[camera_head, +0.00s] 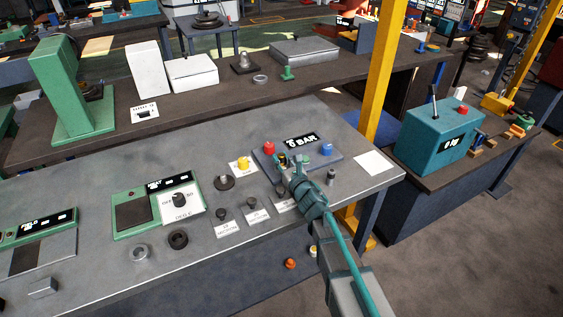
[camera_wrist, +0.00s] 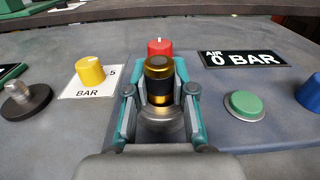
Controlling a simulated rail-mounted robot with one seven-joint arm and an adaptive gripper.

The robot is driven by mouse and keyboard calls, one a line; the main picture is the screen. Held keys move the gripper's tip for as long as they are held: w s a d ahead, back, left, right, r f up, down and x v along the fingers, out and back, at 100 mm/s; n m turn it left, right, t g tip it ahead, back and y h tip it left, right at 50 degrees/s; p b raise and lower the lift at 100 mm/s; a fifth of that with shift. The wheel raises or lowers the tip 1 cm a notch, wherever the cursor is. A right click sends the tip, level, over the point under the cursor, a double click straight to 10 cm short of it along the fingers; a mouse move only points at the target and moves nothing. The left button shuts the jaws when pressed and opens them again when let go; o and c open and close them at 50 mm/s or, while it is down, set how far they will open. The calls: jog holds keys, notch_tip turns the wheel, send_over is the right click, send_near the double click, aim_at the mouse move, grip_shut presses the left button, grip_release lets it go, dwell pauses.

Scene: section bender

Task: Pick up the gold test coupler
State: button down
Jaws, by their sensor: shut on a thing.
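The gold test coupler (camera_wrist: 159,68) is a small upright cylinder with a gold top, a dark middle and a gold band lower down. It stands between the two teal fingers of my gripper (camera_wrist: 160,105), which are shut on it from both sides. In the head view my gripper (camera_head: 287,168) is at the front part of the blue-grey air panel, and the coupler (camera_head: 282,159) shows only as a small dark and gold spot there. Its lower end is hidden by the gripper, so I cannot tell whether it touches a surface.
Close around are a red knob (camera_wrist: 160,46) just behind the coupler, a yellow knob (camera_wrist: 90,69), a green button (camera_wrist: 244,104) and a blue knob (camera_wrist: 311,92). An "AIR 0 BAR" display (camera_wrist: 243,59) lies behind. A small metal cylinder (camera_head: 331,177) stands right of my gripper.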

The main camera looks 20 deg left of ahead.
jog(key=shift+r+p, duration=0.55)
jog(key=shift+r, duration=0.3)
jog(key=s+d+r+p, duration=0.7)
jog(key=s+r+p, duration=0.4)
jog(key=p, duration=0.1)
jog(key=shift+s+r+p, duration=0.25)
jog(key=shift+s+p, duration=0.1)
jog(key=shift+p, duration=0.05)
jog(key=shift+d, duration=0.15)
